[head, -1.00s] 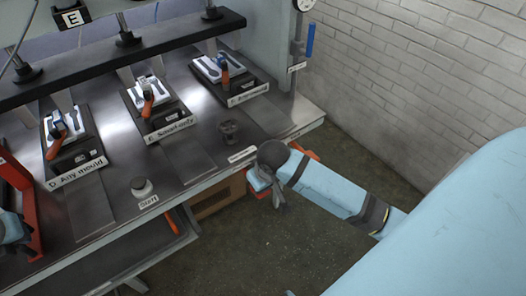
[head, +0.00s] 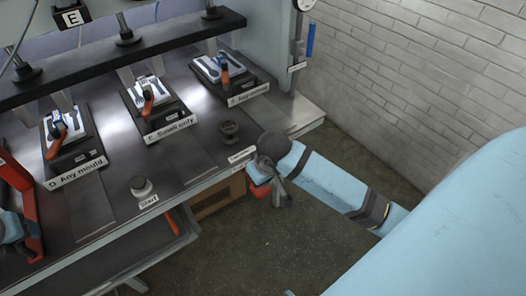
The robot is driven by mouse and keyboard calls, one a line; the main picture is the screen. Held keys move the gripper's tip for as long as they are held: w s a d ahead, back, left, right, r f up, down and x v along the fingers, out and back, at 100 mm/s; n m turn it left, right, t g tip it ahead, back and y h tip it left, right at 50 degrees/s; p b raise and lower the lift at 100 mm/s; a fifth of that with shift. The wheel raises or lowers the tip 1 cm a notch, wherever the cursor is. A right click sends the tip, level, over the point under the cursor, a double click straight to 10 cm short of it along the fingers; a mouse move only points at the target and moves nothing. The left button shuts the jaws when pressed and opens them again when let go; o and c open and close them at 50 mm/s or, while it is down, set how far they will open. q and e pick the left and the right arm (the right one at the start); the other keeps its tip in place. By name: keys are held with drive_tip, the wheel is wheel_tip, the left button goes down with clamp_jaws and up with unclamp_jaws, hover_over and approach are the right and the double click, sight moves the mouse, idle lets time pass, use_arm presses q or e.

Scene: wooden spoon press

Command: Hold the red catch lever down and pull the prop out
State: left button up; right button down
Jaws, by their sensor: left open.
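A red piece (head: 259,191) shows just below the bench edge beside the gripper. I cannot tell whether it is the catch lever or whether the fingers touch it. The prop cannot be told apart in this view.
The bench (head: 190,165) carries moulds with orange handles labelled D (head: 62,135), E (head: 148,100) and another (head: 224,72). A Start button (head: 141,187) and dark knob (head: 229,130) stand near the front. A red frame (head: 22,195) is far left. Floor is clear in front.

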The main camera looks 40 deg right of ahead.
use_arm(q)
drive_tip(key=s+v, duration=0.1)
drive_tip(key=v, duration=0.6)
drive_tip(key=shift+f, duration=0.2)
drive_tip(key=shift+s, duration=0.2)
idle(0.4)
